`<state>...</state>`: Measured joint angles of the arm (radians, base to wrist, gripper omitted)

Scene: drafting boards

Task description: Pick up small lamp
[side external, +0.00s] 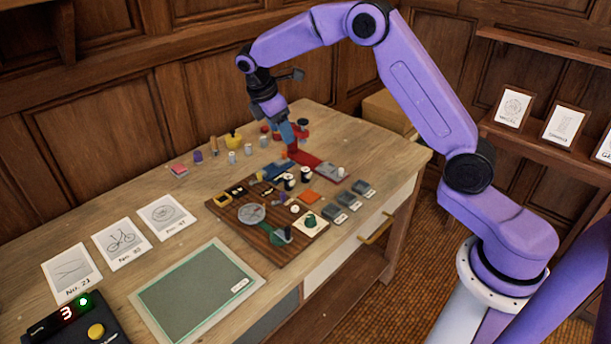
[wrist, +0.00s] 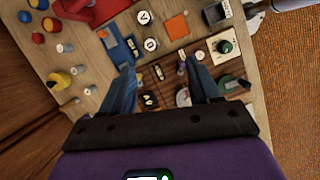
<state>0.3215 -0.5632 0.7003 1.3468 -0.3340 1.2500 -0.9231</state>
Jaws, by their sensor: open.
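I cannot tell for certain which piece is the small lamp. One small pale piece (wrist: 182,62) that may be it lies beside the right finger in the wrist view. My gripper (wrist: 160,66) is open, with a blue finger on each side of the picture and nothing held between them. In the side external view my gripper (side external: 294,134) points down over the back part of the table, near a red tray (side external: 304,158). The wooden board (side external: 262,246) carries a grey disc (side external: 251,213), a green-based piece (side external: 281,236) and several small parts.
A yellow round piece (side external: 233,138) and several small cylinders stand at the back left. Black-and-white round meters (side external: 289,181) and an orange square (side external: 310,197) lie near the board. Picture cards (side external: 122,243), a green-edged mat (side external: 190,300) and a display box (side external: 78,325) lie toward the front.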

